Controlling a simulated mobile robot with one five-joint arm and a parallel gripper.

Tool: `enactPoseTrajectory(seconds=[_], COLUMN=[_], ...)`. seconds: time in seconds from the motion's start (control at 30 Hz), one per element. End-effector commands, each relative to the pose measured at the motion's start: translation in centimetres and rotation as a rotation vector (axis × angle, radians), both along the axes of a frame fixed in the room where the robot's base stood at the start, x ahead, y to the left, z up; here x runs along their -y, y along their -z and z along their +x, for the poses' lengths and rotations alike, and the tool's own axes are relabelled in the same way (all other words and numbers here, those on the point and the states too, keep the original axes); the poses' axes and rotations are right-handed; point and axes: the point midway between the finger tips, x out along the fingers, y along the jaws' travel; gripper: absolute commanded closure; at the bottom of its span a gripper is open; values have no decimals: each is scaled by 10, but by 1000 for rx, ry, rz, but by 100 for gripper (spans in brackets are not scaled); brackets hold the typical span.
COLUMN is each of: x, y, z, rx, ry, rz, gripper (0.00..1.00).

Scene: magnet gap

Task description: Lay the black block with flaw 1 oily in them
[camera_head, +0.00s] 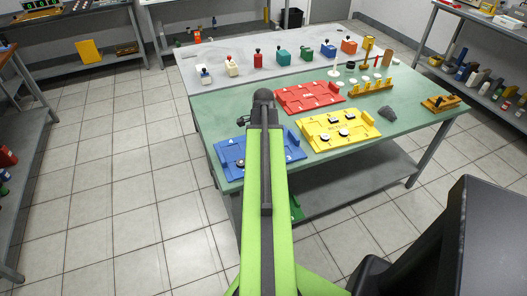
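My green arm reaches over the green table mat (205,110). Its dark end covers part of the mat, and I cannot make out the fingers of my gripper (244,122) or whether they hold anything. Small dark pieces with white parts sit on a yellow tray (368,129), right of my arm. One dark piece (334,121) lies near its back, another (344,134) near its middle. A blue tray (228,153), partly hidden by my arm, also has a small dark piece (241,162). I cannot tell which is the black block, and no flaw or oil is readable.
A red tray (310,96) lies behind the yellow one. A dark grey lump (387,115) lies to its right. Several coloured blocks with knobs, such as a teal one (284,57), line the grey back strip. The mat's right front is mostly clear.

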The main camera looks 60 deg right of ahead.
Motion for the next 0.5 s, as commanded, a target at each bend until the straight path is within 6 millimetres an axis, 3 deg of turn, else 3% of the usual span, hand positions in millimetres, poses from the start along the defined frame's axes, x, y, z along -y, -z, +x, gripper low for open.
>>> enactPoseTrajectory(seconds=[0.5], x=[0], y=[4], z=[0], rx=[0], ry=[0], rz=[0], gripper=[100])
